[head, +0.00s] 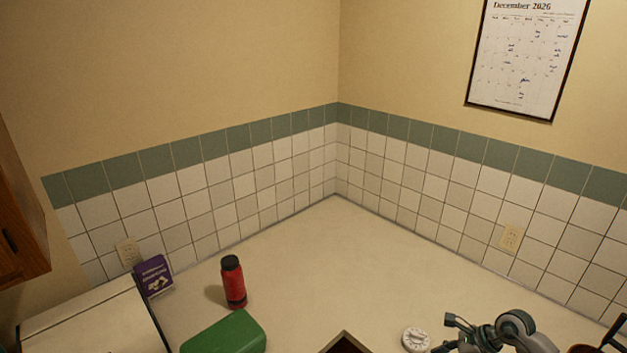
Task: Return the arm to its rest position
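My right gripper (445,335) is at the bottom right, with my grey arm behind it partly cut off by the lower edge. Its two fingers point left and look spread apart, with nothing seen between them. A white round dial timer (415,339) lies on the counter (300,265) just left of the fingertips, seemingly apart from them. My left gripper and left arm are not in view.
A red bottle with a black cap (233,283) stands upright at the left. A green box (226,334), a purple packet (154,277) and a white box-like appliance (90,320) are nearby. A dark-edged opening (345,342) is at bottom centre. The counter's back corner is clear.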

